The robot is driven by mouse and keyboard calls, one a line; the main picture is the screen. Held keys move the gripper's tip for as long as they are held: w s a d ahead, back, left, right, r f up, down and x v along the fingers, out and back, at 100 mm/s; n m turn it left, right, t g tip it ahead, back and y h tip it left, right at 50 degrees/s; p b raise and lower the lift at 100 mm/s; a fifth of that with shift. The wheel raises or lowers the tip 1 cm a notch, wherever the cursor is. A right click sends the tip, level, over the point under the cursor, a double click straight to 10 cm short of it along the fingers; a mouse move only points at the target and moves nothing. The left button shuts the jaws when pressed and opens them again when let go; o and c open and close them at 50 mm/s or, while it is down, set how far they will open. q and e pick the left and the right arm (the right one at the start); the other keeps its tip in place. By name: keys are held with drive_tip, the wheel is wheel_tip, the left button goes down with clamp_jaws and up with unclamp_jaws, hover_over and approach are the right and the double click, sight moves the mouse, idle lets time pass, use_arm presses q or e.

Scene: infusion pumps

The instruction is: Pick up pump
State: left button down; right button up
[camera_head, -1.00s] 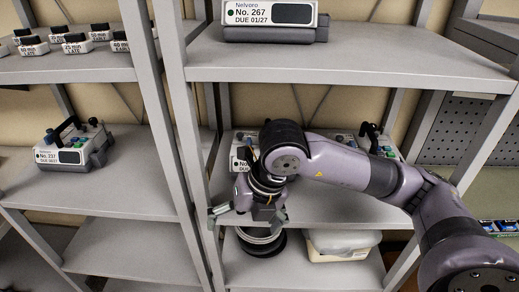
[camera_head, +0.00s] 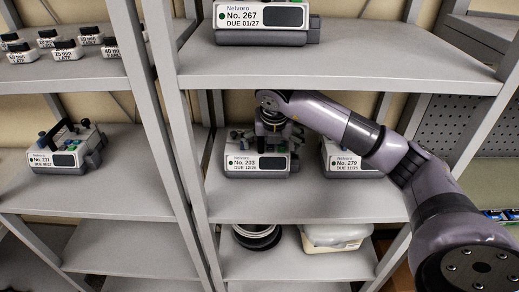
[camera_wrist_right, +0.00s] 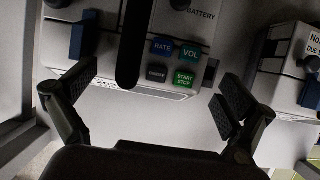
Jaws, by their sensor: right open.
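Pump No. 203 (camera_head: 257,165) stands on the middle shelf of the right-hand rack, label facing front. My right gripper (camera_head: 270,135) is above and behind its front face, mostly hidden by my wrist. In the right wrist view the gripper (camera_wrist_right: 150,98) is open, with its fingers either side of the pump's button panel (camera_wrist_right: 175,62) and its dark handle bar (camera_wrist_right: 134,45). It holds nothing. Pump No. 279 (camera_head: 350,163) stands to the right, partly behind my arm, and also shows in the wrist view (camera_wrist_right: 285,65). My left gripper is not in view.
Pump No. 267 (camera_head: 262,22) is on the shelf above. Pump No. 237 (camera_head: 66,148) is on the left rack, below small labelled blocks (camera_head: 66,50). A white tub (camera_head: 335,237) and coiled item (camera_head: 257,237) are below. Rack posts (camera_head: 185,130) stand close by.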

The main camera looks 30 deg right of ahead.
drive_tip(key=shift+w+d, duration=0.35)
drive_tip(key=shift+w, duration=0.3)
drive_tip(key=w+d, duration=0.1)
drive_tip(key=w+p, duration=0.1)
drive_tip(key=w+d+p, duration=0.1)
drive_tip(key=w, duration=0.1)
drive_tip(key=shift+w+d, duration=0.1)
drive_tip(key=shift+d, duration=0.2)
drive_tip(key=shift+w+d+f+p, duration=0.1)
drive_tip(key=shift+w+f+p, duration=0.05)
drive_tip(key=shift+f+p, duration=0.4)
drive_tip(key=shift+c, duration=0.2)
